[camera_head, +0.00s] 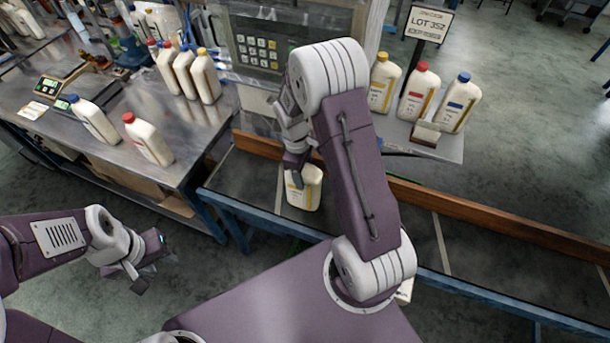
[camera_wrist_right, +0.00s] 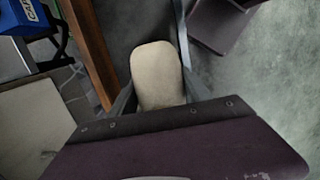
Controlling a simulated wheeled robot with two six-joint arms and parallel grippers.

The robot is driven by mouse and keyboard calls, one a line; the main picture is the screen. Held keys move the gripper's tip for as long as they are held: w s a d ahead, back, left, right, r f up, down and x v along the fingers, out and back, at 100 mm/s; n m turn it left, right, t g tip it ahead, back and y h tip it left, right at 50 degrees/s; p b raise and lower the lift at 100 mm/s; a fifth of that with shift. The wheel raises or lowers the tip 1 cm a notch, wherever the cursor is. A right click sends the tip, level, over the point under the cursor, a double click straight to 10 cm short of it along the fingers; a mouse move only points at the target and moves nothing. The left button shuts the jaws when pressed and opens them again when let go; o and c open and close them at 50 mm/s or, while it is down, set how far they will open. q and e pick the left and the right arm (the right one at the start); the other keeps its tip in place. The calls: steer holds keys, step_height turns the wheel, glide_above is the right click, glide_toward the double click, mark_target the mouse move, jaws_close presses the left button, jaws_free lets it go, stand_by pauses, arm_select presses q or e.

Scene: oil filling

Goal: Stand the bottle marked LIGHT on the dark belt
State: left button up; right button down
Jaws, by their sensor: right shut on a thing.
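A cream bottle with a yellow-marked label (camera_head: 304,189) is held nearly upright by my right gripper (camera_head: 297,168) over the left part of the dark belt (camera_head: 475,255). I cannot tell whether its base touches the belt. Its cap is hidden by the gripper, and its lettering is too small to read. In the right wrist view, the bottle (camera_wrist_right: 157,75) shows as a plain cream shape between the fingers. My left gripper (camera_head: 142,265) is empty at the lower left, away from the bottles; its finger gap is unclear.
A wooden rail (camera_head: 450,205) runs along the belt's far side. Yellow-, red- and blue-capped bottles (camera_head: 417,92) stand on a shelf behind it, beside a LOT 352 sign (camera_head: 428,23). A steel table (camera_head: 60,140) at left holds several bottles. Part of a pale object (camera_head: 405,291) shows behind my right arm.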

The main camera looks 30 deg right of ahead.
mark_target(309, 199)
steer(key=shift+w+d+f, duration=0.65)
steer(key=shift+w+d, duration=0.05)
steer(key=shift+w, duration=0.2)
step_height(309, 199, down, 4)
steer(key=shift+p, duration=0.5)
steer(key=shift+f, duration=0.15)
steer(key=shift+c, duration=2.4)
jaws_free()
steer(key=shift+s+a, duration=0.1)
